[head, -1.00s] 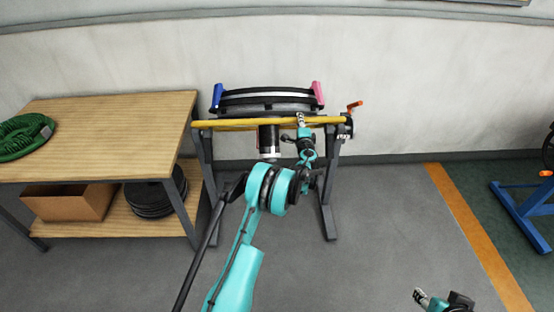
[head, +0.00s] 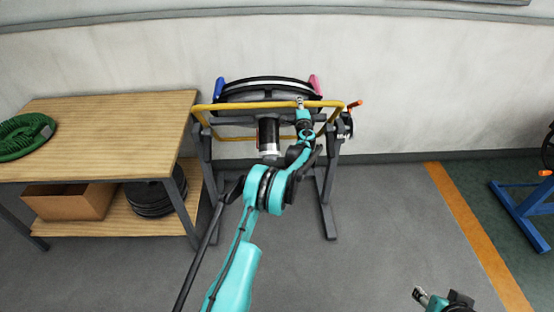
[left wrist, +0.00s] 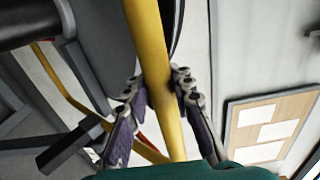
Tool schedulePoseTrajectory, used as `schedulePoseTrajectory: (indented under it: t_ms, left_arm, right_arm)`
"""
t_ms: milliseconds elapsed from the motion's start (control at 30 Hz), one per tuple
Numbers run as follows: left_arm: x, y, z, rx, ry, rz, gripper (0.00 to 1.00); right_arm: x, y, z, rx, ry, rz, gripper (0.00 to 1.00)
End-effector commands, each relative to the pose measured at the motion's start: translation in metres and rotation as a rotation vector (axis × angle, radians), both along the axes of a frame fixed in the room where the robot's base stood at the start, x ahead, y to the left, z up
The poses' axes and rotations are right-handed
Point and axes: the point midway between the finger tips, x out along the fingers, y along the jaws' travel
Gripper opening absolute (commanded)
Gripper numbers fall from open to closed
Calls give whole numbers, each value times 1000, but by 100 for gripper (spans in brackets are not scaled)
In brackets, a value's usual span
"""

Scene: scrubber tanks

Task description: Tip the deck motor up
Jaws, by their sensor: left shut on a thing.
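The deck motor (head: 268,134) is a black and silver cylinder under a round black scrub deck (head: 266,92). The deck sits in a yellow tube frame (head: 240,106) on a dark grey stand (head: 328,205). The frame is tilted, with its front bar raised above its rear bar. My left gripper (head: 300,102) is shut on the front yellow bar, right of the motor. In the left wrist view the yellow bar (left wrist: 152,60) runs between the two fingers. My right gripper (head: 420,294) is at the bottom right, far from the stand; its jaws are too small to judge.
A wooden bench (head: 110,115) stands close on the left, with a green hose coil (head: 25,135), a cardboard box (head: 68,203) and black discs (head: 150,198). Floor to the right is clear up to a blue stand (head: 530,205).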

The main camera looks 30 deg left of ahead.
Motion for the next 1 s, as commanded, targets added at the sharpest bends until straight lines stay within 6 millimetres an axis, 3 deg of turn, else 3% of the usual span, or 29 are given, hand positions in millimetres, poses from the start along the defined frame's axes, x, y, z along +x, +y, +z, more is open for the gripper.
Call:
schedulePoseTrajectory:
  t_ms: [167, 500, 733, 1000]
  left_arm:
    - [4, 2, 3, 2, 0, -1, 0]
    - [40, 23, 23, 1, 0, -1, 0]
    - [53, 30, 22, 1, 0, -2, 0]
    - [56, 33, 33, 1, 0, -3, 0]
  right_arm:
    - [0, 0, 0, 0, 0, 0, 43]
    - [0, 0, -3, 0, 0, 0, 43]
    - [0, 0, -44, 0, 0, 0, 43]
    - [0, 0, -54, 0, 0, 0, 43]
